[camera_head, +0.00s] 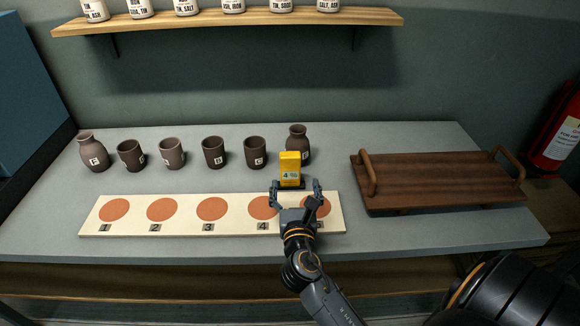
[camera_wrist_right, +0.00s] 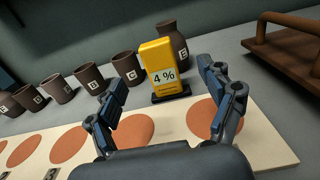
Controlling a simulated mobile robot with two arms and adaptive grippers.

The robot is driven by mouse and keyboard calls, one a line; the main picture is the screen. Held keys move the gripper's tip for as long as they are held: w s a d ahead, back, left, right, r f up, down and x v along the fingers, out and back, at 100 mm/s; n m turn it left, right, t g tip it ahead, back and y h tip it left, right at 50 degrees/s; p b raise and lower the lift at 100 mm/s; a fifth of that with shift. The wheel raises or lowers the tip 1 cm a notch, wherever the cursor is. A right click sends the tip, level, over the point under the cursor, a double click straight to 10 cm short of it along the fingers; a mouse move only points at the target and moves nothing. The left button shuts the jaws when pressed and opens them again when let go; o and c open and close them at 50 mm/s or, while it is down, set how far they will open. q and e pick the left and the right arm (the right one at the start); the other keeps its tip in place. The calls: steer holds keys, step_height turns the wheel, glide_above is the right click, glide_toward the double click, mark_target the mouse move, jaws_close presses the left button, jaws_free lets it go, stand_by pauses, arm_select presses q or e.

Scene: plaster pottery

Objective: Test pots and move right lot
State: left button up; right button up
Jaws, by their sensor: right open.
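Several dark brown clay pots with small white labels stand in a row at the back of the table. The leftmost pot (camera_head: 93,153) and the rightmost pot (camera_head: 297,141) have narrow necks; the others, such as this cup (camera_head: 213,152), are straight-sided. A yellow meter (camera_head: 290,163) reading 4 % stands on a dark base before the rightmost pot; it also shows in the right wrist view (camera_wrist_right: 163,66). A pale board (camera_head: 185,228) with numbered orange discs lies in front. My right gripper (camera_head: 296,187) is open and empty over the board's right part, fingers toward the meter. My left gripper is out of view.
A wooden tray (camera_head: 440,180) with two handles stands at the table's right, empty. A wall shelf (camera_head: 225,19) holds several labelled jars. A red fire extinguisher (camera_head: 556,135) is at the far right.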

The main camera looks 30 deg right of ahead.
mark_target(291, 162)
steer(key=x, duration=0.5)
steer(key=shift+w+d+r, duration=0.1)
steer(key=shift+w+d, duration=0.05)
steer(key=shift+w, duration=0.25)
steer(key=shift+w+d, duration=0.25)
steer(key=shift+w, duration=0.2)
steer(key=x, duration=0.4)
steer(key=shift+w+a+f+p, duration=0.25)
steer(key=shift+w+p, duration=0.05)
steer(key=shift+w, duration=0.05)
steer(key=shift+w+d, duration=0.15)
steer(key=shift+w, duration=0.05)
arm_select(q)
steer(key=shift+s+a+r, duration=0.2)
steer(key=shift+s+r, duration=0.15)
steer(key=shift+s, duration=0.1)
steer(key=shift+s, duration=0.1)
arm_select(e)
steer(key=shift+s, duration=0.1)
steer(key=shift+c, duration=0.4)
steer(key=c, duration=1.3)
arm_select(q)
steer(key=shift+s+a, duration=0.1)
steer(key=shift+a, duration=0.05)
arm_select(e)
steer(key=shift+r, duration=0.1)
